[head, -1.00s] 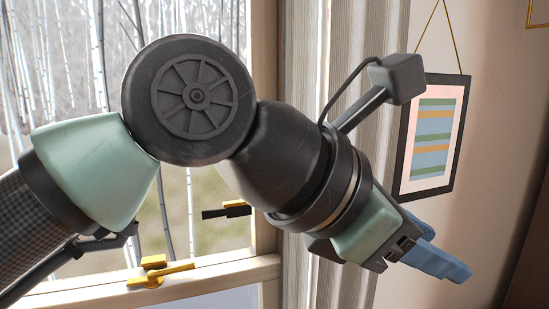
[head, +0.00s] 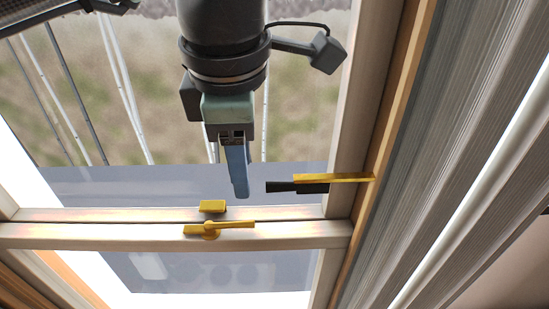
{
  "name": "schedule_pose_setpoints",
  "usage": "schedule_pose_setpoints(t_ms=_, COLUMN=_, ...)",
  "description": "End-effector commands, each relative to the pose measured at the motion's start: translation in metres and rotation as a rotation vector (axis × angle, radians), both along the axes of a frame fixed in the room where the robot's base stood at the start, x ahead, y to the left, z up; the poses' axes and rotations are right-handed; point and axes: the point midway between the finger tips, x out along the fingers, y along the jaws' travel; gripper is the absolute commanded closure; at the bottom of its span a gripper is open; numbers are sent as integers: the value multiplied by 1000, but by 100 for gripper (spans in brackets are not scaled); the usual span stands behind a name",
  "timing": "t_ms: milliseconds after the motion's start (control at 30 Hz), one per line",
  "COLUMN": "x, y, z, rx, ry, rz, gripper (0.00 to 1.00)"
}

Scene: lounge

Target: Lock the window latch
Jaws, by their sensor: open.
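The gold window latch (head: 222,229) sits on the horizontal pale wood rail, with its lever pointing right along the rail. A small gold catch piece (head: 212,206) sits just above it on the upper sash. My gripper (head: 238,190), with blue fingers pointing down, hangs in front of the glass above the latch and slightly to its right. It is open, seen nearly edge-on, with nothing visible in it. It appears apart from the latch; the depth between them is hard to tell.
A gold bar with a black grip (head: 298,187) juts left from the right window frame, close to the right of my gripper. A grey pleated curtain (head: 450,140) hangs further right. The rail (head: 300,235) right of the latch is clear.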

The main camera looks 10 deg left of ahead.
Motion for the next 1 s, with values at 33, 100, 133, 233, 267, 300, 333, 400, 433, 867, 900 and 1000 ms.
schedule_pose_setpoints(t_ms=33, x=0, y=1, z=-2, rx=2, ry=2, rz=2, gripper=54)
schedule_pose_setpoints(t_ms=100, x=1, y=1, z=-7, rx=3, ry=2, rz=2, gripper=54)
schedule_pose_setpoints(t_ms=133, x=1, y=1, z=-10, rx=3, ry=2, rz=2, gripper=54)
schedule_pose_setpoints(t_ms=233, x=3, y=2, z=-26, rx=1, ry=2, rz=0, gripper=54)
schedule_pose_setpoints(t_ms=267, x=4, y=2, z=-32, rx=0, ry=2, rz=0, gripper=54)
schedule_pose_setpoints(t_ms=300, x=6, y=2, z=-40, rx=0, ry=2, rz=-1, gripper=54)
schedule_pose_setpoints(t_ms=333, x=7, y=2, z=-47, rx=0, ry=2, rz=-1, gripper=54)
schedule_pose_setpoints(t_ms=400, x=10, y=3, z=-63, rx=1, ry=2, rz=-1, gripper=54)
schedule_pose_setpoints(t_ms=433, x=11, y=3, z=-69, rx=0, ry=2, rz=-1, gripper=54)
schedule_pose_setpoints(t_ms=867, x=23, y=7, z=-126, rx=0, ry=0, rz=0, gripper=54)
schedule_pose_setpoints(t_ms=900, x=23, y=7, z=-127, rx=0, ry=0, rz=0, gripper=54)
schedule_pose_setpoints(t_ms=1000, x=24, y=7, z=-128, rx=0, ry=0, rz=-1, gripper=54)
